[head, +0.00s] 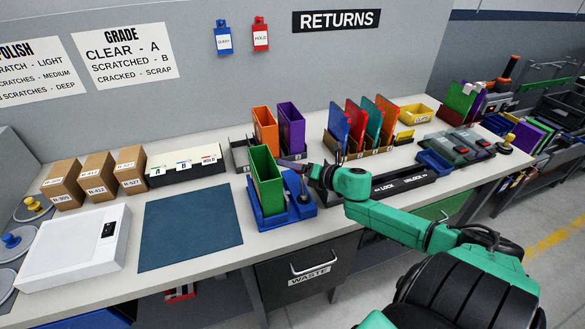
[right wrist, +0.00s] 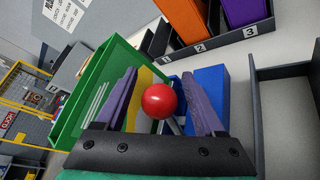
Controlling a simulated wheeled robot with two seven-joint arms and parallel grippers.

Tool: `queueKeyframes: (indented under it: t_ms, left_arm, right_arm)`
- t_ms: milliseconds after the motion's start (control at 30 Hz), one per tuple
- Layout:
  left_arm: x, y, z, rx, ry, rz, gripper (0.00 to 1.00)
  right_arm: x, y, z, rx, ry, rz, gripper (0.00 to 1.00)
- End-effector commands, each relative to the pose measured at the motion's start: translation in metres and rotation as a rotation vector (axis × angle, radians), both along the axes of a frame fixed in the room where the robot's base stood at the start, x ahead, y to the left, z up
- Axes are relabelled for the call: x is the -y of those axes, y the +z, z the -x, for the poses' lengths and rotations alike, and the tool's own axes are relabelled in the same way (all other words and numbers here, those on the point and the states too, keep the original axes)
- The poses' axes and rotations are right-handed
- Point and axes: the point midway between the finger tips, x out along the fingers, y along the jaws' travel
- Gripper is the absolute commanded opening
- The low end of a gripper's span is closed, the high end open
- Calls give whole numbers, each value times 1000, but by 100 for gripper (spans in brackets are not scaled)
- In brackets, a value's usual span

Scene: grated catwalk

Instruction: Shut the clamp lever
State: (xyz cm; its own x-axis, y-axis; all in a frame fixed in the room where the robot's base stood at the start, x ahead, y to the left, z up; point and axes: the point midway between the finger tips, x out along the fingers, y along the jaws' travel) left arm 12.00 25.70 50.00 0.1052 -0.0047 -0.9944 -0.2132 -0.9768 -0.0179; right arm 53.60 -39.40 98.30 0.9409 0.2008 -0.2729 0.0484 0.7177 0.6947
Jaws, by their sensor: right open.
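A green open-topped holder (head: 266,180) stands upright in a blue fixture (head: 270,217) on the bench. It also shows in the right wrist view (right wrist: 92,100), left of my fingers. The clamp lever's red ball knob (right wrist: 159,101) appears between my right gripper's two purple-grey fingers, with a thin metal stem partly visible behind it. My right gripper (head: 295,166) is open at the fixture's right side, beside the green holder; contact with the knob cannot be told. In the head view the gripper largely hides the lever's top. My left gripper is not in view.
A black strip (head: 412,184) marked LOCK and UNLOCK lies right of the fixture, under my right arm. Orange (head: 265,130) and purple (head: 291,128) holders stand in a rack behind. A dark blue mat (head: 190,228) lies clear at left.

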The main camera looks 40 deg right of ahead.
Motion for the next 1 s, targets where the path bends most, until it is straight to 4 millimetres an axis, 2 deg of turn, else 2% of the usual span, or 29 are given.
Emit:
queueKeyframes:
  t_ms: [167, 267, 300, 367, 733, 867, 1000]
  left_arm:
    - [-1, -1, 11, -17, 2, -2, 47]
    - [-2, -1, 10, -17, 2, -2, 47]
    - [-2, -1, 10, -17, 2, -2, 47]
    - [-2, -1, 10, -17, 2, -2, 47]
    - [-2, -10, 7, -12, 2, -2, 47]
    - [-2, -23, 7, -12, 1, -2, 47]
    - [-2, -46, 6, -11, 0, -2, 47]
  right_arm:
    - [0, 0, 0, -1, -1, 0, 71]
    - [0, 0, 0, 0, 0, 0, 37]
    - [0, 0, 0, 0, 0, 0, 21]
    - [0, 0, 0, 0, 0, 0, 0]
    - [0, -2, 2, 35, -2, 10, 0]
    - [-1, -1, 5, 89, -5, 27, 0]
    - [-2, 0, 10, 176, -6, 57, 0]
